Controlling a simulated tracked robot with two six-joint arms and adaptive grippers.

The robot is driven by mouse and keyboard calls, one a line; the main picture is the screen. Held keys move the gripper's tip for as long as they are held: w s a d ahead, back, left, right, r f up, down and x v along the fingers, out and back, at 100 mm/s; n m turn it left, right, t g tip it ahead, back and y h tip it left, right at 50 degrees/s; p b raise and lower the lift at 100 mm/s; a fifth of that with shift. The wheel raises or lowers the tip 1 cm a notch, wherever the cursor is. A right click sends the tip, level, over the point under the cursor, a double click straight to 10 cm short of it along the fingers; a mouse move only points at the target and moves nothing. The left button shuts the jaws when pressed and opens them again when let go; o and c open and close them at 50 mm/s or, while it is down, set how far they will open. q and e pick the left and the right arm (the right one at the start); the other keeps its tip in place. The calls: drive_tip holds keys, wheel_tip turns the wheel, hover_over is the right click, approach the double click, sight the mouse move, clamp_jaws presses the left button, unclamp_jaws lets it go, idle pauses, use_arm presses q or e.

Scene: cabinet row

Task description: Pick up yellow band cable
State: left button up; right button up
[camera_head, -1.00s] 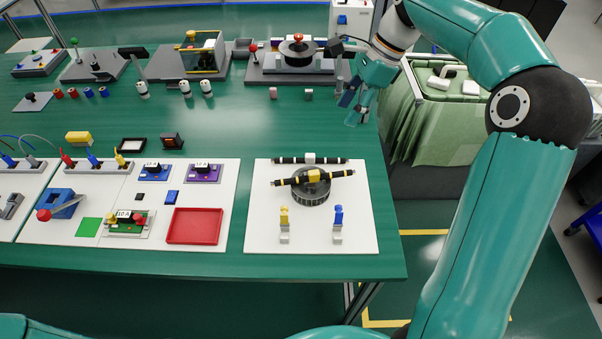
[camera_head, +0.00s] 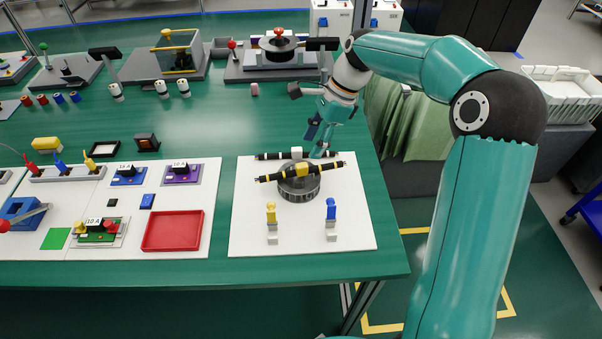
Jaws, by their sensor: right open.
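The yellow band cable is a black rod-like cable (camera_head: 325,165) with a yellow band at its middle and yellow marks near its ends. It lies slightly tilted across a round dark grey holder (camera_head: 299,188) on the white board. A second black cable with a white band (camera_head: 270,156) lies just behind it. My right gripper (camera_head: 319,149) is open and empty, just behind and above the right part of the two cables. Whether its fingers touch either cable is hard to tell. My left gripper is out of view.
Yellow (camera_head: 271,213) and blue (camera_head: 331,209) clips stand at the front of the white board (camera_head: 350,235). A red tray (camera_head: 173,231) lies to the left. A grey turntable station (camera_head: 278,53) is behind. The table's right edge is close to the board.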

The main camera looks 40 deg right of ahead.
sight(298, 165)
drive_tip(key=x, duration=0.8)
drive_tip(key=shift+w+a+f, duration=0.15)
drive_tip(key=shift+w+a, duration=0.05)
drive_tip(key=shift+a, duration=0.1)
clamp_jaws()
